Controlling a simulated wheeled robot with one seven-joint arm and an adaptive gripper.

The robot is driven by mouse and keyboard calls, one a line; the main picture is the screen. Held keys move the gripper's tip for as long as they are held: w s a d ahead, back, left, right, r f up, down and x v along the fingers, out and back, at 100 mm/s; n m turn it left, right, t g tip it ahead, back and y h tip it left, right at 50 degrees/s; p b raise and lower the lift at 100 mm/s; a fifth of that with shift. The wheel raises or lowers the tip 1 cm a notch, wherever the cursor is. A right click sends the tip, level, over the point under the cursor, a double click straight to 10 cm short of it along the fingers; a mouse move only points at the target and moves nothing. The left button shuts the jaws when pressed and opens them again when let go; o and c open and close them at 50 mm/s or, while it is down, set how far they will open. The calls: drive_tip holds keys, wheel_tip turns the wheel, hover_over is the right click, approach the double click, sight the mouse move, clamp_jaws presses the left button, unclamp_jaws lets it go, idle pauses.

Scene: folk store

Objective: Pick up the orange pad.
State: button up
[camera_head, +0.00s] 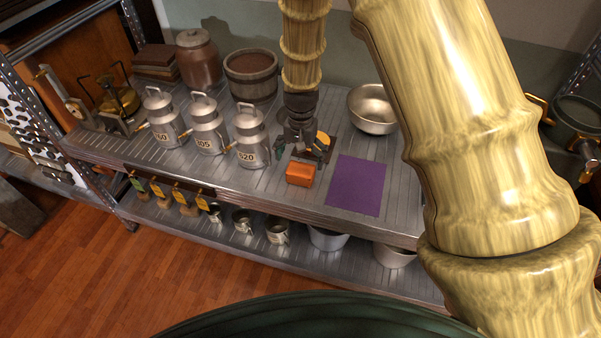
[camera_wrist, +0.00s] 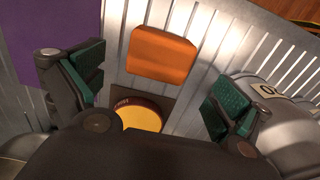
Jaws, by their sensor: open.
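The orange pad (camera_head: 300,173) is a small block on the metal shelf, near its front edge. In the wrist view the orange pad (camera_wrist: 162,55) lies beyond the fingertips, roughly centred between them. My gripper (camera_head: 303,150) hangs over the shelf just behind the pad. In the wrist view my gripper (camera_wrist: 150,95) has its green-padded fingers wide apart, with nothing between them gripped. A yellow round thing on a dark base (camera_wrist: 140,114) shows between the fingers, nearer the palm, partly hidden by my gripper.
A purple mat (camera_head: 357,185) lies right of the pad. Numbered metal cans (camera_head: 250,137) stand to the left. A metal bowl (camera_head: 373,108) is behind right, and a wooden tub (camera_head: 251,75) is at the back. Mugs and pots stand on the lower shelf (camera_head: 205,222).

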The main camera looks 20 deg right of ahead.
sight(301, 168)
drive_tip(key=shift+s+f+p, duration=0.2)
drive_tip(key=shift+f+p, duration=0.15)
drive_tip(key=shift+f, duration=0.9)
drive_tip(key=shift+s+f+p, duration=0.15)
drive_tip(key=shift+f+p, duration=0.15)
drive_tip(key=shift+f, duration=0.95)
drive_tip(key=c, duration=1.1)
